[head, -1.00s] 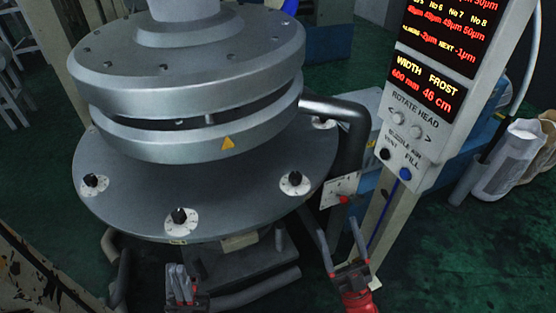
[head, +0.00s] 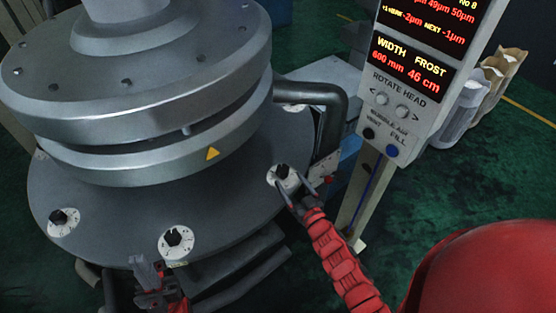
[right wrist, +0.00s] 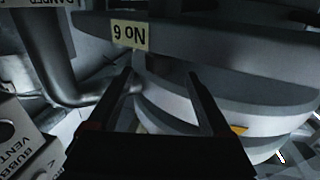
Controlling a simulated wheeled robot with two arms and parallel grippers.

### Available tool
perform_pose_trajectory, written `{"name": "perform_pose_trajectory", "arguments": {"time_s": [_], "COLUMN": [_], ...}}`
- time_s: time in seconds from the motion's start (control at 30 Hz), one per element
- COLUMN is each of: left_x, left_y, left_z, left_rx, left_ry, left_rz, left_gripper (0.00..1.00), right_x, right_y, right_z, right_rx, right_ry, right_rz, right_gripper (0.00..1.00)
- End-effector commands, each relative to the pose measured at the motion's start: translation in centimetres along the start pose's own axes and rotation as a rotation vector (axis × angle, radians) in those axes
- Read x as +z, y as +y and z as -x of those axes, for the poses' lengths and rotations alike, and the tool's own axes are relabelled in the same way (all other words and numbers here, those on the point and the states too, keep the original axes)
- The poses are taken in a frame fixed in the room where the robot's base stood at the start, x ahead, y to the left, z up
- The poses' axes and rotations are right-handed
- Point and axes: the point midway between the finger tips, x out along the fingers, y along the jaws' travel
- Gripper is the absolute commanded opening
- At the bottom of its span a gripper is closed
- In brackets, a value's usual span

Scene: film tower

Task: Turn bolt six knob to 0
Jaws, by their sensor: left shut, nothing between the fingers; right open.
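A grey round plate (head: 120,215) carries several black knobs on white dials around its rim. In the head view my right gripper (head: 291,183) is open, its fingertips at the near side of the right-hand knob (head: 282,171). I cannot tell whether they touch it. The right wrist view shows a "No 6" label (right wrist: 130,35), upside down, on the plate's edge ahead of the open right gripper (right wrist: 160,78); no knob shows there. My left gripper (head: 146,266) is shut and empty, low at the plate's front edge, near the front knob (head: 174,238).
A heavy metal die head (head: 140,110) stands over the plate. A dark bent pipe (head: 335,100) runs beside it. The control panel (head: 405,95) on its post stands right of my right gripper. Another knob (head: 58,217) is at the left.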

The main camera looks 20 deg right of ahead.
Motion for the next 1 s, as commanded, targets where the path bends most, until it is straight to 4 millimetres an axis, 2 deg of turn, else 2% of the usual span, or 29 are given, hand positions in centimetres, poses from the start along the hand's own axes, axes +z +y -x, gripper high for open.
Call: {"name": "perform_pose_trajectory", "arguments": {"time_s": [0.1,0.4,0.63,0.97,1.0], "left_x": [-0.2,-0.4,-0.5,-0.5,-0.5], "left_y": [-0.1,-0.1,-0.1,-0.1,-0.1], "left_z": [-1.1,-2.5,-2.8,-2.8,-2.8], "left_rx": [0.000,0.000,0.000,0.000,0.000], "left_ry": [0.000,0.000,0.000,0.000,0.000], "left_rz": [0.000,0.000,0.000,0.000,0.000], "left_gripper": [0.00,0.00,0.00,0.00,0.00], "right_x": [-0.5,-0.3,-0.1,0.0,0.0], "right_y": [0.0,0.0,-0.1,-0.1,-0.1], "right_z": [-2.6,-7.3,-8.8,-8.9,-8.9], "right_rx": [-0.001,0.000,0.000,-0.001,-0.001], "right_ry": [0.004,0.003,0.000,0.000,0.000], "right_rz": [0.000,0.000,0.000,0.001,0.001], "right_gripper": [0.83,0.83,0.83,0.83,0.76]}}
